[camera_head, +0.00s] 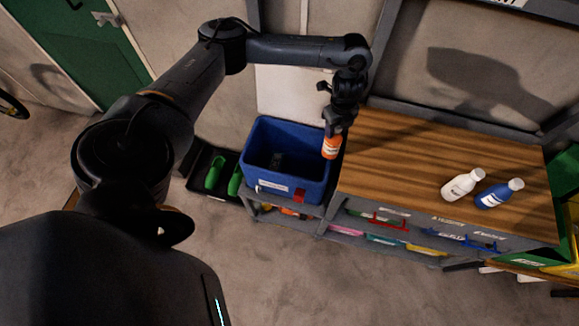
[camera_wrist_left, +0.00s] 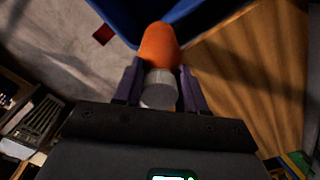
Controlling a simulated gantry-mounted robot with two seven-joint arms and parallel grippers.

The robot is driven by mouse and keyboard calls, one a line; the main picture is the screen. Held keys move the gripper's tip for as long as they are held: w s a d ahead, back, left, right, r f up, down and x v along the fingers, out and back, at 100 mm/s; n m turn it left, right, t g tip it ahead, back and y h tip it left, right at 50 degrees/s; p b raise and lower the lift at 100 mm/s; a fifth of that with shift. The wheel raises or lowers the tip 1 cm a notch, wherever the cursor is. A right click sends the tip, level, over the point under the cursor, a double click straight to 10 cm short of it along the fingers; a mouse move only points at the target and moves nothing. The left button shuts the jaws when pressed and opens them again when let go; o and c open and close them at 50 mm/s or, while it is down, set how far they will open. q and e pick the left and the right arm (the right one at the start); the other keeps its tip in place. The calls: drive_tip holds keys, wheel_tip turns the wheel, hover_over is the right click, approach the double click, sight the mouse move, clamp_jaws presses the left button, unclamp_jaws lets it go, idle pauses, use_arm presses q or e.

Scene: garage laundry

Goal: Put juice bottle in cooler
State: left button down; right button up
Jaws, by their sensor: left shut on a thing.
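My left gripper (camera_head: 335,122) is shut on the orange juice bottle (camera_head: 331,147), which hangs below the fingers at the right rim of the blue cooler (camera_head: 318,186). In the left wrist view, the bottle (camera_wrist_left: 160,47) sits between the two fingers (camera_wrist_left: 158,88), its grey cap end toward me and its orange body pointing at the blue cooler (camera_wrist_left: 118,20). I cannot tell whether the bottle touches the rim. My right gripper is not in view.
A wooden tabletop (camera_head: 400,150) lies right of the cooler. A dark tray with green shoes (camera_head: 215,172) is on the floor left of the cooler. Drawers with coloured handles (camera_head: 390,222) are below.

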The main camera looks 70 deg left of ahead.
use_arm(q)
drive_tip(key=s+a+f+b, duration=0.2)
drive_tip(key=a+f+b, duration=0.1)
drive_tip(key=f+b, duration=0.7)
drive_tip(key=s+a+f+b, duration=0.1)
drive_tip(key=a+f+b, duration=0.2)
drive_tip(key=f+b, duration=0.8)
wheel_tip(320, 180, down, 8)
drive_tip(key=shift+s+a+r+n, duration=0.15)
drive_tip(key=shift+s+n, duration=0.15)
drive_tip(key=shift+s, duration=0.1)
drive_tip(key=shift+f, duration=0.25)
drive_tip(key=c, duration=0.6)
unclamp_jaws()
drive_tip(key=shift+r, duration=0.1)
